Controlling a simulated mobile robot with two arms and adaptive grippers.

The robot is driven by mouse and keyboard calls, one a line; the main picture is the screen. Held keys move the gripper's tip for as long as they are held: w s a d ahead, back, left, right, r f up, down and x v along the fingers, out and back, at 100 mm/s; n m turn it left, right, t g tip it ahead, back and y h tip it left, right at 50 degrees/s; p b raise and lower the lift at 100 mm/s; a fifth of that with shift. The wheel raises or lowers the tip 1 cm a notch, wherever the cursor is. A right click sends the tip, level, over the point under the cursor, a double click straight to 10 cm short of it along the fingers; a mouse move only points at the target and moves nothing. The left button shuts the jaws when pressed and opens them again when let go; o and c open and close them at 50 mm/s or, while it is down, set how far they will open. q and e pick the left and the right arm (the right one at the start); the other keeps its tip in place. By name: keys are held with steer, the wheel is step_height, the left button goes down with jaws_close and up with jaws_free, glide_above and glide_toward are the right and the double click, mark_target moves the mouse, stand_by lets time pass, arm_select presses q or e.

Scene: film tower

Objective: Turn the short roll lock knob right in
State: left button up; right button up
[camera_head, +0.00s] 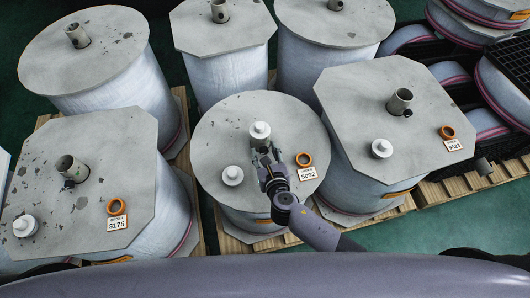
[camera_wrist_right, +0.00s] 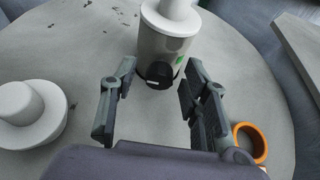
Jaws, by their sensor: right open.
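The front middle roll (camera_head: 225,135) has a round grey top and a tag reading 5092. A grey core tube (camera_wrist_right: 158,42) stands up from it, with a white cap (camera_head: 260,130) in its top. In the right wrist view a black lock knob (camera_wrist_right: 159,74) sticks out of the tube's near side, beside a green mark. My right gripper (camera_head: 264,157) is open at the tube's near side. In the wrist view its fingers stand left and right of the knob, apart from it. My left gripper is not in view.
A second white cap (camera_head: 232,176) and an orange ring (camera_head: 304,159) lie on the same top, left and right of my gripper. Other rolls stand close around, including the 3175 roll (camera_head: 120,150) and the 9621 roll (camera_head: 345,90). Black crates (camera_head: 512,60) stand at right.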

steer(key=shift+c, duration=0.4)
jaws_close()
